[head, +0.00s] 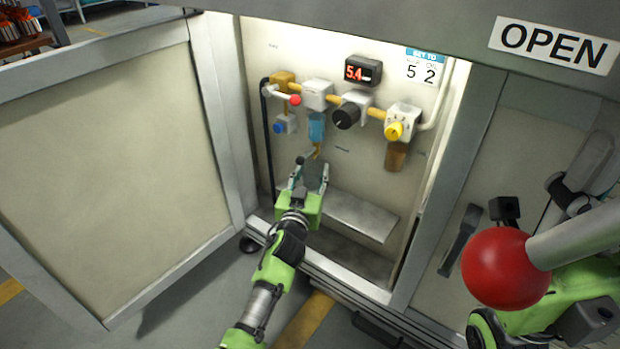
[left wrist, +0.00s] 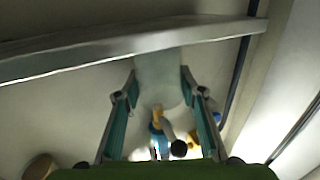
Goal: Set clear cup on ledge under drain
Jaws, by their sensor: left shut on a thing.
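My left gripper (head: 309,178) reaches into the open cabinet and is shut on the clear cup (head: 317,174). In the left wrist view the pale, see-through cup (left wrist: 158,72) sits between the two fingers of the left gripper (left wrist: 158,84). The drain (head: 316,152) is a small yellow fitting under a blue filter bowl (head: 316,127); the cup is just below it, and the gap between them is unclear. The grey ledge (head: 355,217) runs along the back wall, lower and to the right of the gripper. I cannot make out my right gripper's fingers.
The cabinet door (head: 110,170) stands open at the left. A black knob (head: 346,115), a yellow knob (head: 394,131) and a red-tipped lever (head: 295,100) stick out near the arm. A red ball (head: 505,268) on a grey rod fills the right foreground.

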